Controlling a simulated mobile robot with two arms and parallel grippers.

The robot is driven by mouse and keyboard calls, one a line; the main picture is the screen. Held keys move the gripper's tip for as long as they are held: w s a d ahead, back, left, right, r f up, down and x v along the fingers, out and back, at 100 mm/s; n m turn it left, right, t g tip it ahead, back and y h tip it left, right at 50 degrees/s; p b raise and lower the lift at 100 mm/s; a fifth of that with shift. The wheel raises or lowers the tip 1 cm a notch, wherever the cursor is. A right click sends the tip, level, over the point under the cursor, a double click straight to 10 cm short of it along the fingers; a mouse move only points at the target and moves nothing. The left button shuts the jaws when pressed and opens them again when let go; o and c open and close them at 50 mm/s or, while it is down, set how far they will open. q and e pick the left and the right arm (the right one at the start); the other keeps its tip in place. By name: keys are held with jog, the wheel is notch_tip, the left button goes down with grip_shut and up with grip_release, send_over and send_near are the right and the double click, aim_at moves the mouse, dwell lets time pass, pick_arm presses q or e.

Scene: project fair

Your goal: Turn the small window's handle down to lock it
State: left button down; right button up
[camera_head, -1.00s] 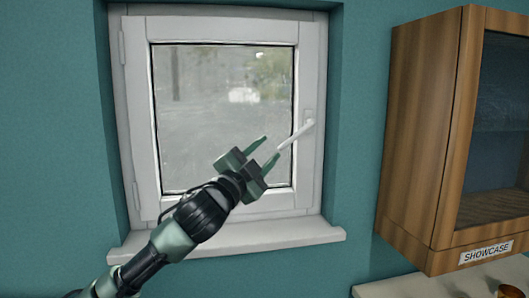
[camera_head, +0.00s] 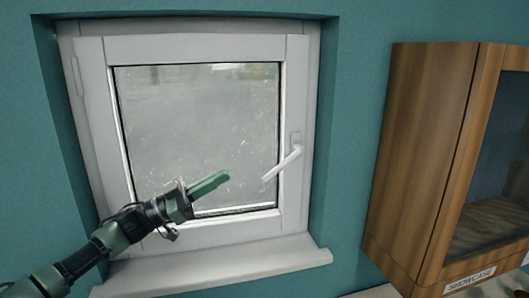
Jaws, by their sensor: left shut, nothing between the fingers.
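The small window (camera_head: 92,130) has a white frame set in a recess in the wall, and its sash looks closed. Its white handle (camera_head: 284,163) is on the right side of the sash. The handle slants down and to the left from its mount, neither level nor straight down. My left gripper (camera_head: 222,177) is in front of the lower part of the pane, to the left of the handle tip. Its green fingers are together with nothing between them. They point right towards the handle, with a gap to its tip. My right gripper is not in view.
A wooden showcase cabinet (camera_head: 421,150) with a glass front hangs on the wall at the right. A white sill (camera_head: 220,263) sticks out below the window. Teal wall lies between window and cabinet. A light surface shows below the cabinet.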

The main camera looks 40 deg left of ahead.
pick_arm(q)
notch_tip(320, 180, up, 5)
jog(key=p, duration=0.4)
send_over(263, 180)
jog(key=s, duration=0.2)
jog(key=f, duration=0.1)
jog(key=w+f+p, duration=0.1)
jog(key=w+f, duration=0.1)
jog(key=f, duration=0.1)
jog(key=shift+a+p, duration=0.1)
jog(key=shift+p, duration=0.25)
jog(key=shift+f, duration=0.1)
